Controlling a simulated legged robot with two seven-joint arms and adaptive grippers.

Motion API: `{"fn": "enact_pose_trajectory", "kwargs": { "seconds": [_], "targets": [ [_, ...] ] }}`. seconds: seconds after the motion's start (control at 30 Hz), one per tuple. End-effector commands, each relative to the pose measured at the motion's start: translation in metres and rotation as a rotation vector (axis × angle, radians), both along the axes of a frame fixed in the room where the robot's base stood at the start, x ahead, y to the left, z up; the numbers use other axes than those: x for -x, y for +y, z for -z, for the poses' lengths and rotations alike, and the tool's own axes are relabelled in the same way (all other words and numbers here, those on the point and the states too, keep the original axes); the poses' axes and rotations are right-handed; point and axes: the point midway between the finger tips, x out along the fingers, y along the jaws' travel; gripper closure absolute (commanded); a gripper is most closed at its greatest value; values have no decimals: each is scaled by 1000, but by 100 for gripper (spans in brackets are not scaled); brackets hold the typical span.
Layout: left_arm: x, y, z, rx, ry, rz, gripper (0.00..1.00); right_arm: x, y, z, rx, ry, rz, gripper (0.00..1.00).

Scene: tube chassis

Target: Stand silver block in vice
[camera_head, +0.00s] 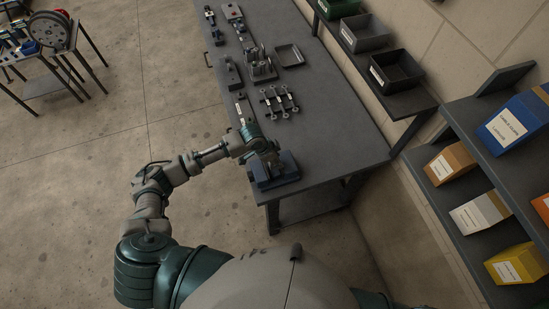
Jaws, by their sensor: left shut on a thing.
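A dark blue vice (288,175) stands at the near left corner of the workbench. My left arm reaches in from the left, and my left gripper (269,158) is right over the vice. The gripper is shut on a small grey piece, seemingly the silver block (268,170), at the vice's jaws. The gripper and the small scale hide most of the block, so I cannot tell whether it touches the jaws or stands upright. My right gripper is out of view.
The grey workbench (335,135) holds several spanners (279,100), a clamp-like fixture (261,68) and a shallow tray (289,56) farther back. Its right side is mostly clear. Bins (396,71) line the wall shelf, and a rack with labelled boxes (450,163) stands at right.

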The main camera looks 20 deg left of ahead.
Motion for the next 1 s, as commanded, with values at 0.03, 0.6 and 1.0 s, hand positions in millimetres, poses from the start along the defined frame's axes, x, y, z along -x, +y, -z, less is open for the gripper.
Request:
{"fn": "enact_pose_trajectory", "kwargs": {
  "seconds": [0.03,0.6,1.0],
  "targets": [
    [0,0,-1,0,-1,0,100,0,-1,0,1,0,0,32],
    [-1,0,0,0,-2,-11,100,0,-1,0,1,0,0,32],
    [0,0,10,0,-1,-11,100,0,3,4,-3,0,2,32]
  ]
}}
